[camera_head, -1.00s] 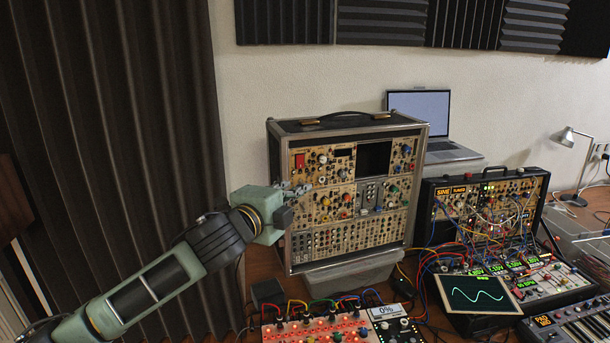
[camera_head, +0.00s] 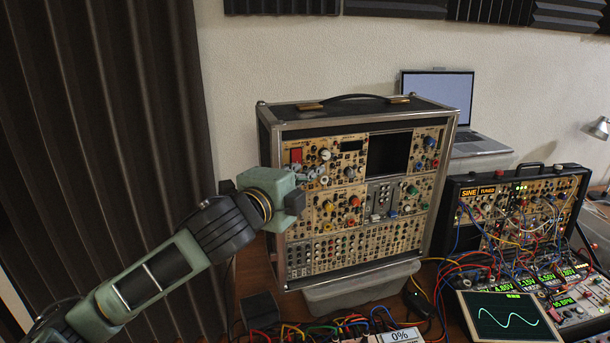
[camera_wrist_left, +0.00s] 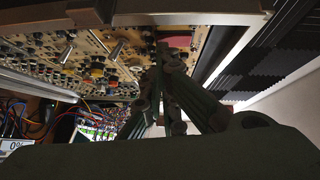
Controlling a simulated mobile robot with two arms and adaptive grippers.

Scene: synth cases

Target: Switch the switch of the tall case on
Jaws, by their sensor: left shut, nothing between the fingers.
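The tall case (camera_head: 286,230) stands upright on a light grey support on the table, its panel full of knobs and sockets. Its red switch (camera_head: 296,156) is at the panel's upper left; whether it is on or off I cannot tell. In the left wrist view the red switch (camera_wrist_left: 178,41) shows just beyond the fingertips. My left gripper (camera_head: 313,171) is shut and empty, in front of the panel just below and right of the red switch. In the left wrist view my left gripper (camera_wrist_left: 160,52) points at the panel; contact cannot be made out. My right gripper is not in view.
A smaller case (camera_head: 520,171) with patch cables stands at the right, with a screen showing a green wave (camera_head: 507,317) before it. A laptop (camera_head: 437,95) is behind. A dark curtain (camera_head: 100,120) hangs at left.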

